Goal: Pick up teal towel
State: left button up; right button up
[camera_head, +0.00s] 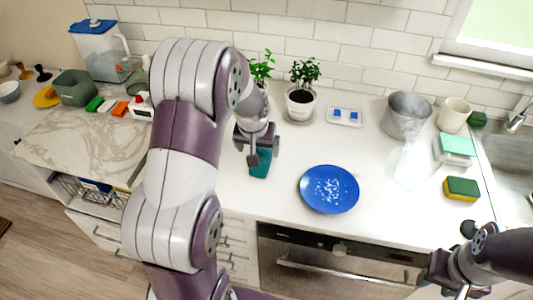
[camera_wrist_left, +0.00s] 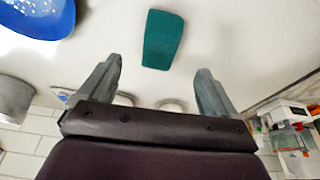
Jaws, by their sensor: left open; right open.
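The teal towel (camera_head: 261,164) is a small folded rectangle lying flat on the white counter, left of the blue plate. In the left wrist view the towel (camera_wrist_left: 162,39) lies beyond the fingertips, roughly between their lines. My left gripper (camera_head: 259,150) is open above the towel, with its fingers partly covering it in the head view. The two separate fingers of this left gripper (camera_wrist_left: 160,75) show nothing between them. My right gripper (camera_head: 452,290) is at the lower right, in front of the counter edge, away from the towel.
The blue plate (camera_head: 345,190) with white bits lies right of the towel. Potted plants (camera_head: 300,103) stand behind it. A metal pot (camera_head: 403,118), a cup (camera_head: 454,113), a clear glass (camera_head: 409,168) and a green-yellow sponge (camera_head: 461,189) are on the right. A sink (camera_head: 510,160) is beyond.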

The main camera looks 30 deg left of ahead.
aim_at(260, 157)
pick_arm(q)
jog(key=x, duration=0.2)
jog(key=p+x, duration=0.1)
jog(key=x, duration=0.5)
jog(key=shift+w+a+f+p, duration=0.1)
jog(key=shift+w+a+p, duration=0.05)
jog(key=shift+w+p, duration=0.2)
jog(key=shift+f, duration=0.2)
jog(key=c, duration=1)
jog(key=shift+c, duration=0.6)
jog(key=shift+r, duration=0.1)
